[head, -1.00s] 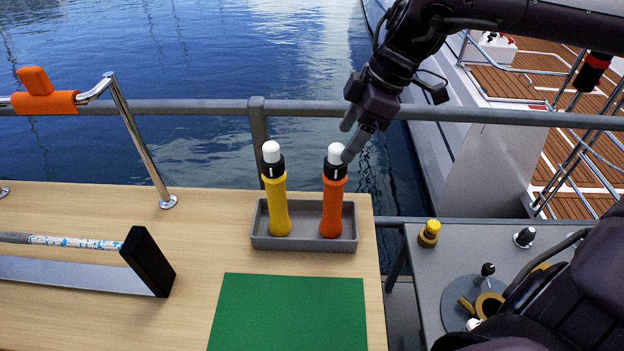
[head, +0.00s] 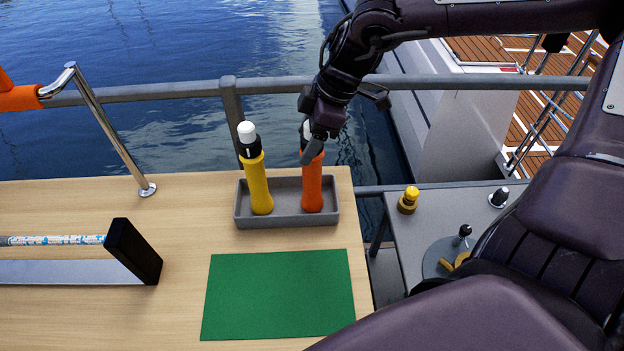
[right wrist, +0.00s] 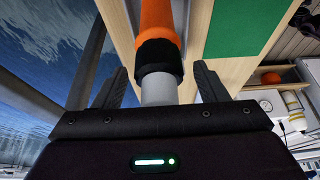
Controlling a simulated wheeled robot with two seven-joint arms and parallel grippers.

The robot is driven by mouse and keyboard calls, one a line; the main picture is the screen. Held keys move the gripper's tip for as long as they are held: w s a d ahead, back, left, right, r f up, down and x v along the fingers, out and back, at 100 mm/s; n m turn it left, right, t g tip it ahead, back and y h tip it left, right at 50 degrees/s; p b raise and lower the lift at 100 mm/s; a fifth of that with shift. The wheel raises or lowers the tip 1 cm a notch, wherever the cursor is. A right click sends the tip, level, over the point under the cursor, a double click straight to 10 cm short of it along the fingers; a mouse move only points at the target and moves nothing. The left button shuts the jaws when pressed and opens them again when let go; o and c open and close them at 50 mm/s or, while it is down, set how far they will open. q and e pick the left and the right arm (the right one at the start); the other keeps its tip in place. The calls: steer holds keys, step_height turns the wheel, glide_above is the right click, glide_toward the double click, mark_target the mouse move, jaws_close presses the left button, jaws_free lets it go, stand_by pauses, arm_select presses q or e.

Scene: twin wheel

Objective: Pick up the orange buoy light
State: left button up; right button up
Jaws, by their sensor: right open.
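The orange buoy light (head: 312,183), with a black collar and white top, stands upright at the right end of a grey tray (head: 287,220). My right gripper (head: 308,152) is at its top and hides part of the white cap in the head view. In the right wrist view the open fingers of the right gripper (right wrist: 160,88) stand on either side of the buoy light (right wrist: 161,52), level with its white and black top, with gaps on both sides. My left gripper is not in view.
A yellow light (head: 256,184) stands in the same tray, left of the orange one. A green mat (head: 278,295) lies in front on the wooden table. A black-ended tool (head: 134,252) lies at left. A rail (head: 180,91) runs behind, with water beyond.

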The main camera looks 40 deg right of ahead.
steer(key=shift+c, duration=0.5)
jaws_close()
steer(key=shift+r, duration=0.1)
